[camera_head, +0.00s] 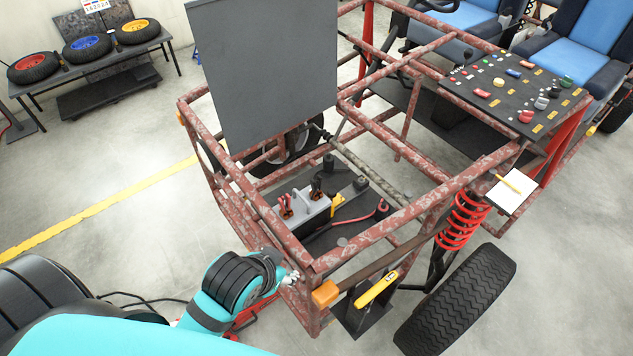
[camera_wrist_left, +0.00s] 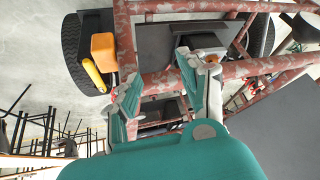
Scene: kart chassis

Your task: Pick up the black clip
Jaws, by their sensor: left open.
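A dark clip (camera_head: 316,187) stands on top of the grey and black battery (camera_head: 304,216) inside the kart's front frame in the head view. A second, reddish clip (camera_head: 287,208) sits beside it on the left. My left gripper (camera_head: 292,279) is at the frame's near lower corner, apart from the battery and both clips. In the left wrist view my left gripper (camera_wrist_left: 160,70) has its teal fingers spread on either side of a red frame tube, with nothing visibly held. I cannot pick out the dark clip for certain in that view. My right gripper is not in view.
Rusty red frame tubes (camera_head: 395,222) surround the battery bay. A dark upright panel (camera_head: 265,75) rises behind it. An orange block (camera_head: 325,293) and a yellow-handled tool (camera_head: 376,288) are right of my gripper. A wheel (camera_head: 458,300) stands at the near right.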

